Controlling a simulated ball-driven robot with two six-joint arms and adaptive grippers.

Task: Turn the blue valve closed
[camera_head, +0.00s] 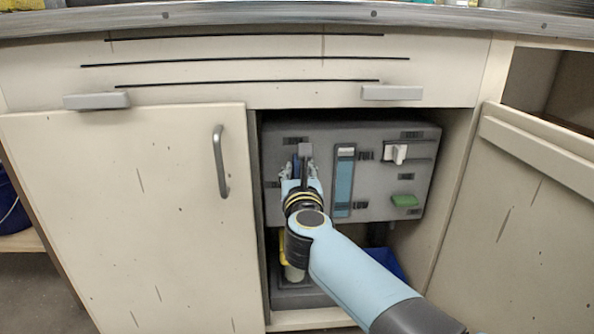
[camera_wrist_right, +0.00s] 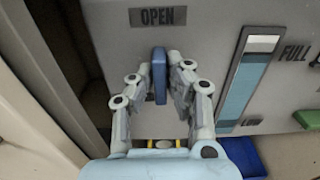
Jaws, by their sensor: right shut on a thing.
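The blue valve (camera_wrist_right: 159,75) is on a grey panel inside the open cabinet. In the right wrist view its handle stands upright, just below a label reading OPEN (camera_wrist_right: 158,16). My right gripper (camera_wrist_right: 160,92) is shut on the valve handle, with one finger on each side of it. In the head view my right gripper (camera_head: 305,170) reaches the left part of the panel and mostly hides the valve. My left gripper is not in view.
A closed cabinet door (camera_head: 130,210) is on the left; an open door (camera_head: 520,215) is on the right. A blue bucket (camera_head: 388,262) sits below the panel.

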